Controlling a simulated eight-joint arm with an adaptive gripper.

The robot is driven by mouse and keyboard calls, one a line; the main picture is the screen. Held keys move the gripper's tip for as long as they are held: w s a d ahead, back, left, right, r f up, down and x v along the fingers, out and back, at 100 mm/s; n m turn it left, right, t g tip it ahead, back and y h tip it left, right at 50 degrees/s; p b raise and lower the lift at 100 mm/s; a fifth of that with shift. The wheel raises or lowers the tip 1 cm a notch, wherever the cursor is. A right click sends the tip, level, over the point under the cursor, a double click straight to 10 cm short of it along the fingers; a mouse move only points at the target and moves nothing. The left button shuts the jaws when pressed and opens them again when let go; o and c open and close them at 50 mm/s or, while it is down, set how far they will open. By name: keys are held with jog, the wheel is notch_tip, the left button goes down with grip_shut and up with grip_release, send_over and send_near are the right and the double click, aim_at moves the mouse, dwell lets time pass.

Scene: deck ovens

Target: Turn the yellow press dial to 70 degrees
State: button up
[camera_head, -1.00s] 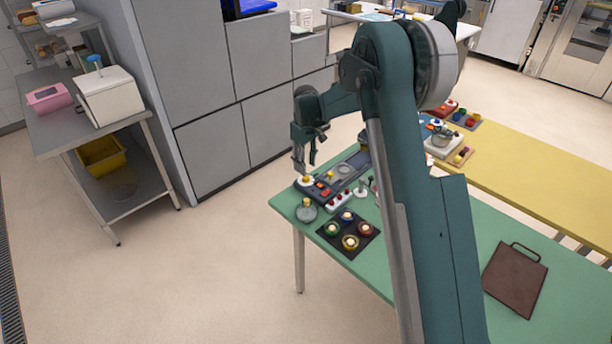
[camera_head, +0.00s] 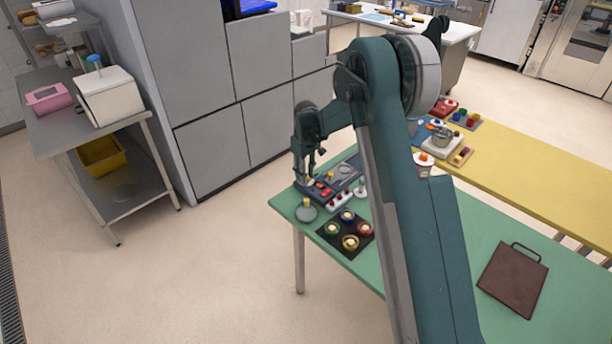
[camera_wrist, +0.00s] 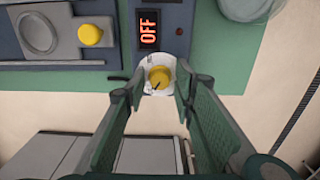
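The yellow dial (camera_wrist: 160,77) sits on a white round plate at the panel's edge in the wrist view. It has a small dark pointer mark toward its lower left. A display (camera_wrist: 148,30) beside it reads OFF in red. My gripper (camera_wrist: 161,80) has one finger on each side of the dial. The fingers look open, with a small gap on both sides; contact is not clear. In the head view my gripper (camera_head: 307,177) is down at the panel's far left end and mostly hides the dial.
A second yellow knob (camera_wrist: 90,35) and a grey round disc (camera_wrist: 38,33) are on the same panel. On the green table (camera_head: 470,235) are a dark tray (camera_head: 333,241) with coloured cups, a grey lidded pot (camera_head: 306,212) and a brown board (camera_head: 513,279).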

jog(key=c, duration=0.5)
jog(key=shift+c, duration=0.2)
jog(key=shift+m, duration=0.3)
jog(key=m+b, duration=0.1)
jog(key=m, duration=0.2)
jog(key=shift+b, duration=0.4)
jog(key=shift+m+b, duration=0.6)
jog(key=shift+m, duration=1.6)
jog(key=o, duration=0.9)
jog(key=shift+r, duration=0.1)
